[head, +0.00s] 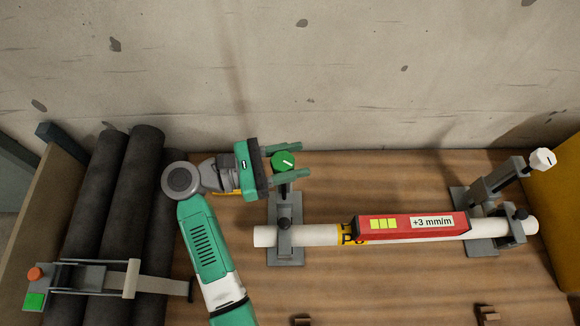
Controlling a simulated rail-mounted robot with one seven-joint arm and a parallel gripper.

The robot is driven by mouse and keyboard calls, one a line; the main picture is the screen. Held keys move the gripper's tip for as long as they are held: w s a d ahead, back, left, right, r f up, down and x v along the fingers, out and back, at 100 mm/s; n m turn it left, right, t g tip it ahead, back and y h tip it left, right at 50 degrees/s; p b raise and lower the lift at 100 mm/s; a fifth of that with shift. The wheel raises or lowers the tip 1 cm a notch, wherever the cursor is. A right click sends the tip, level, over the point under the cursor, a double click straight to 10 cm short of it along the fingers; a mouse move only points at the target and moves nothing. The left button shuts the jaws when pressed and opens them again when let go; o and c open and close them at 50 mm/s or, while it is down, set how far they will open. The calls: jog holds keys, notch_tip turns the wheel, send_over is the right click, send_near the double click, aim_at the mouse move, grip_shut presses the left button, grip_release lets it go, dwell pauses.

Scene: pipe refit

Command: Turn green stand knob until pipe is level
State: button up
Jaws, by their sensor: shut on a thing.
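The green stand knob (283,161) tops the left stand (285,255) and carries a white line mark. My gripper (287,161) reaches in from the left with its two fingers on either side of the knob, shut on it. The white pipe (310,235) lies across the left stand and the right stand (482,245). A red level (390,234) rests along the pipe, with a yellow vial window and a label reading +3 mm/m. The right stand has a white knob (542,159).
Dark rolled pipes (128,215) lie at the left beside a wooden board. A grey clamp tool (90,279) with an orange button and a green square lies across them. A yellow panel (560,215) stands at the right edge. Small brown blocks (488,315) sit at the front.

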jog(key=m+g+b, duration=0.1)
jog(key=g, duration=0.1)
jog(key=m+g+b, duration=0.2)
jog(key=g, duration=0.1)
jog(key=shift+s+f+m+g, duration=0.15)
jog(key=shift+s+m+g, duration=0.1)
jog(key=shift+m+g, duration=0.05)
jog(key=shift+s+a+r+m+g+y, duration=0.1)
jog(key=shift+m+g+y, duration=0.1)
jog(key=shift+m+g, duration=0.6)
jog(key=shift+s+d+r+m+g+y, duration=0.15)
jog(key=shift+m+g, duration=0.25)
jog(key=shift+g, duration=0.65)
jog(key=shift+a+f+m+g+y, duration=0.15)
jog(key=shift+m+g+y, duration=0.1)
jog(key=shift+m+g, duration=0.55)
jog(key=shift+r+g, duration=0.1)
jog(key=shift+g, duration=0.45)
jog(key=o, duration=1)
jog(key=shift+s, duration=0.1)
